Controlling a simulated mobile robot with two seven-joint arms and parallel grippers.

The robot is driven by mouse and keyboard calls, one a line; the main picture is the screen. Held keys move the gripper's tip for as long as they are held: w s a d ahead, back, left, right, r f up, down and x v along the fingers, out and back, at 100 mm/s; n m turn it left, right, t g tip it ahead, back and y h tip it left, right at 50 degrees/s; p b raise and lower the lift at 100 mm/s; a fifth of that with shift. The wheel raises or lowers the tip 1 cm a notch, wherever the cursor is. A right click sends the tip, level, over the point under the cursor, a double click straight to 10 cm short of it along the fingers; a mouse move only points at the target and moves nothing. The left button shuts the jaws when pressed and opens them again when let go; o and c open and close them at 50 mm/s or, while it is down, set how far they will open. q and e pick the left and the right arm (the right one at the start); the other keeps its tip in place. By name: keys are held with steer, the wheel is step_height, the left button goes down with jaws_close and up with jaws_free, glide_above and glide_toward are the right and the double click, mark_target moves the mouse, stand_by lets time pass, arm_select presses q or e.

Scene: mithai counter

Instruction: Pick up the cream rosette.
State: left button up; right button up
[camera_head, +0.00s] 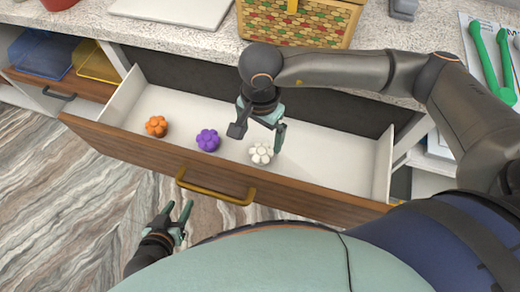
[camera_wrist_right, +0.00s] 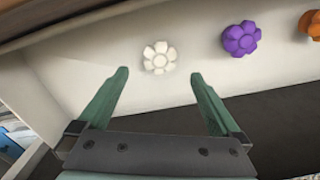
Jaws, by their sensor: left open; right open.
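The cream rosette (camera_head: 261,153) lies on the white floor of the open drawer (camera_head: 318,155), right of a purple rosette (camera_head: 208,140). In the right wrist view the cream rosette (camera_wrist_right: 159,57) is ahead of the fingertips, roughly between their lines. My right gripper (camera_head: 258,138) is open and empty, reaching down into the drawer just above and behind the cream rosette. Its two green fingers (camera_wrist_right: 160,78) show apart in the right wrist view. My left gripper (camera_head: 175,213) is open and empty, outside the drawer in front of its handle.
An orange rosette (camera_head: 157,126) lies further left in the drawer. The wooden drawer front has a brass handle (camera_head: 215,192). The counter above holds a patterned basket (camera_head: 297,22), a white board (camera_head: 172,10) and green tongs (camera_head: 492,62). The drawer's right part is clear.

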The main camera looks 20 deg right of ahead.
mark_target(262, 149)
step_height(262, 149, down, 4)
steer(key=shift+f, duration=0.25)
steer(key=f, duration=0.5)
steer(key=shift+w+d, duration=0.3)
steer(key=shift+d, duration=0.05)
steer(key=c, duration=1.4)
